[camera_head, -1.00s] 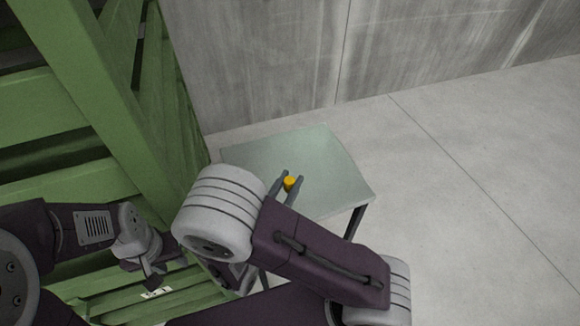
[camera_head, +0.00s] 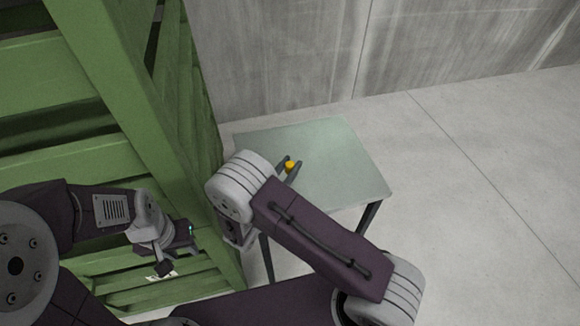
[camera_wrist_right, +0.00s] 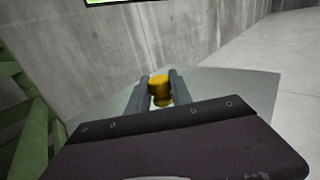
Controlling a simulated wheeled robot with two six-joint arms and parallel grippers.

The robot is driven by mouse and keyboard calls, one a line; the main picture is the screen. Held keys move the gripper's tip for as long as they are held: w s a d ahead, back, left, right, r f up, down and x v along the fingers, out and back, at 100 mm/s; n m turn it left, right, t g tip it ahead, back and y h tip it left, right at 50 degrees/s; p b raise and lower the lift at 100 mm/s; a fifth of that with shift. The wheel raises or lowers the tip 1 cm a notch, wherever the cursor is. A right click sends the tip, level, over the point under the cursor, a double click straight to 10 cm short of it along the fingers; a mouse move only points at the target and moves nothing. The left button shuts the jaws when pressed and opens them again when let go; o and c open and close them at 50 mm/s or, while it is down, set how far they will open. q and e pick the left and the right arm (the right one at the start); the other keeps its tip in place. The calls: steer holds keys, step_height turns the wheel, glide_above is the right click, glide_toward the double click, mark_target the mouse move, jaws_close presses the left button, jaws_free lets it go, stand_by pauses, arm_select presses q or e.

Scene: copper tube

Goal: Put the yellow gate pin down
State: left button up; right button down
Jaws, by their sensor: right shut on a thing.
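The yellow gate pin (camera_head: 290,165) is held between the fingers of my right gripper (camera_head: 288,168), over the pale green-grey table top (camera_head: 335,165). In the right wrist view the pin (camera_wrist_right: 160,90) stands upright between the two dark fingers (camera_wrist_right: 159,92). I cannot tell whether its lower end touches the table. My left gripper (camera_head: 172,262) is at the lower left, in front of the green slatted crate. Its fingers are small and partly hidden, so their opening is unclear.
The green slatted crate (camera_head: 150,130) fills the left side, close to the table's left edge. A concrete wall (camera_head: 290,60) stands behind the table. Bare concrete floor (camera_head: 470,190) lies to the right. The table top looks clear around the pin.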

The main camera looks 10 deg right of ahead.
steer(key=shift+f, duration=0.1)
steer(key=c, duration=1.1)
jaws_free()
steer(key=shift+c, duration=0.2)
